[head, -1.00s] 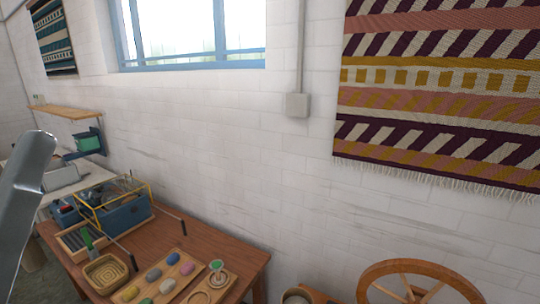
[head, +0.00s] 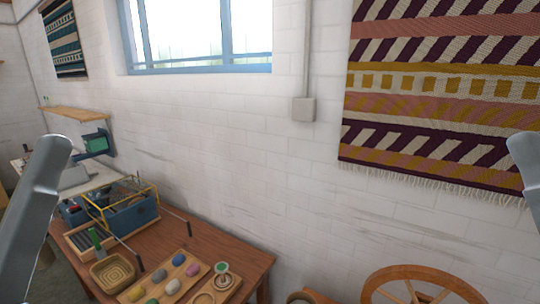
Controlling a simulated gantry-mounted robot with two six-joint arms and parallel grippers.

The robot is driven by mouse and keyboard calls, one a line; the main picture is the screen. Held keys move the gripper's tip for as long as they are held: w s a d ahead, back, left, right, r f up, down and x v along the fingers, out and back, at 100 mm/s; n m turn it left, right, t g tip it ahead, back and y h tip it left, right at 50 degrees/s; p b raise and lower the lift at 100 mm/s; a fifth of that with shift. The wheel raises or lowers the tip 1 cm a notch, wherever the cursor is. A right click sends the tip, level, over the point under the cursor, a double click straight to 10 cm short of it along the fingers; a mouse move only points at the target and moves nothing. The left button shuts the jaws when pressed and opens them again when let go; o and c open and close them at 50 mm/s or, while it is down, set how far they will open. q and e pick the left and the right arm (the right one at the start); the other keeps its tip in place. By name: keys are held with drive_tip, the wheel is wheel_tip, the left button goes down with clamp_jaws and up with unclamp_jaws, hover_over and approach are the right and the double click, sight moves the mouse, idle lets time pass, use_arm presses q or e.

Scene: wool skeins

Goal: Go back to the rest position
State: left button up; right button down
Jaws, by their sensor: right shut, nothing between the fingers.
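My right side (head: 527,172) shows as a silver piece at the right edge, well away from the skeins. My right gripper is shut and empty; its fingertips cannot be made out.
A wooden wheel (head: 405,272) is at the bottom right. A woven hanging (head: 440,100) and a grey box (head: 303,109) are on the white wall.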

use_arm(q)
wheel_tip(320, 180, up, 18)
drive_tip(key=p, duration=1.3)
drive_tip(key=shift+f+p, duration=0.15)
drive_tip(key=shift+p, duration=0.15)
use_arm(e)
wheel_tip(320, 180, up, 18)
drive_tip(key=shift+f, duration=0.25)
use_arm(q)
drive_tip(key=shift+s, duration=0.1)
